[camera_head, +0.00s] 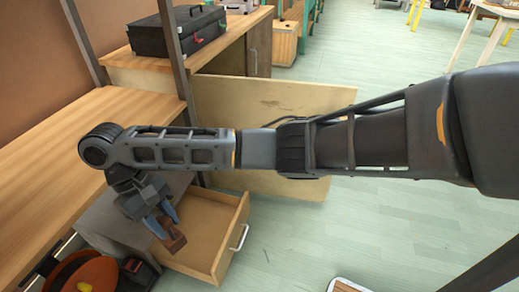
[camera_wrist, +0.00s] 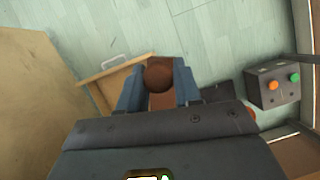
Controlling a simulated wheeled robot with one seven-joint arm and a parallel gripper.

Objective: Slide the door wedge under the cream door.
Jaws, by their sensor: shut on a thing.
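My gripper (camera_head: 168,228) has blue fingers and is shut on a brown wedge-like block (camera_head: 173,243), held over or beside an open drawer. In the wrist view the brown block (camera_wrist: 160,88) sits between the fingertips (camera_wrist: 158,90), with a round brown end showing. I take it for the door wedge; its thin edge is not clear. A pale cream-tan door panel (camera_head: 270,100) stands beyond my arm, its lower edge near the floor, partly hidden by my arm. A pale panel at the left of the wrist view (camera_wrist: 32,95) may be the same door. The block is apart from the door.
The open wooden drawer (camera_head: 211,245) with a metal handle juts from a grey cabinet (camera_head: 110,222) under the wooden worktop (camera_head: 60,140). A black case (camera_head: 178,32) stands on the farther counter. A dark box with orange and green buttons (camera_wrist: 272,85) lies right.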

